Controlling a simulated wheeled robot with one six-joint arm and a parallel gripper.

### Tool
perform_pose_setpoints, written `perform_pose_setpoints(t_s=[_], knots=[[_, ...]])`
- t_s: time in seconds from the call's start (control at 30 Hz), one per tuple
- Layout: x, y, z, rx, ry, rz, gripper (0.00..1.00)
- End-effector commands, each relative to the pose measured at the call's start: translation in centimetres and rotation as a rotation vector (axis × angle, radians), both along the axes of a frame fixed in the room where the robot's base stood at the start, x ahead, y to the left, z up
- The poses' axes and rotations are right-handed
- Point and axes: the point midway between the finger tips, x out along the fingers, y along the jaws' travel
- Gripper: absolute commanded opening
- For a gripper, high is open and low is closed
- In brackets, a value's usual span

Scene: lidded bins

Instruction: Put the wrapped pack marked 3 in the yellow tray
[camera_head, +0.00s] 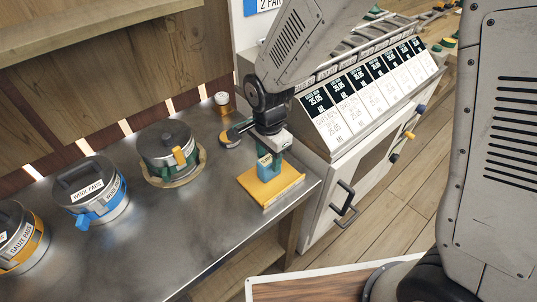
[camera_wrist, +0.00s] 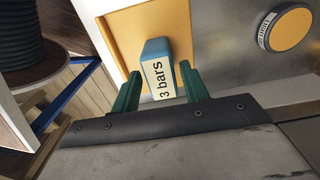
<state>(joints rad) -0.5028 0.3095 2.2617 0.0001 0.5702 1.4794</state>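The wrapped pack marked "3 bars" (camera_wrist: 158,70) is light blue with a pale label. It stands on the yellow tray (camera_wrist: 122,38), and it also shows in the head view (camera_head: 264,167). The tray (camera_head: 285,187) lies near the right end of the metal counter. My gripper (camera_wrist: 160,80) has its two green fingers on either side of the pack, with small gaps between fingers and pack. It points down over the tray in the head view (camera_head: 270,160). The pack's far side is hidden.
Lidded bins (camera_head: 168,150) stand left on the counter, one labelled (camera_head: 92,190). A round lid (camera_head: 235,134) lies behind the tray; a round orange-faced thing (camera_wrist: 290,29) shows in the wrist view. A white cabinet with price cards (camera_head: 350,110) stands right.

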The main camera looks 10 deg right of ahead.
Motion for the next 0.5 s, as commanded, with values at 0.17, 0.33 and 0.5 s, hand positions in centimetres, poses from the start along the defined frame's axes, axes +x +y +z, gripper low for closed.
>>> perform_pose_setpoints(t_s=[0.17, 0.33, 0.5], knots=[[0.0, 0.0, 0.0, 0.001, -0.001, 0.000, 0.54], [0.0, 0.0, 0.3, 0.001, -0.001, 0.000, 0.54], [0.1, 0.1, 2.2, 0.003, -0.004, 0.000, 0.54]])
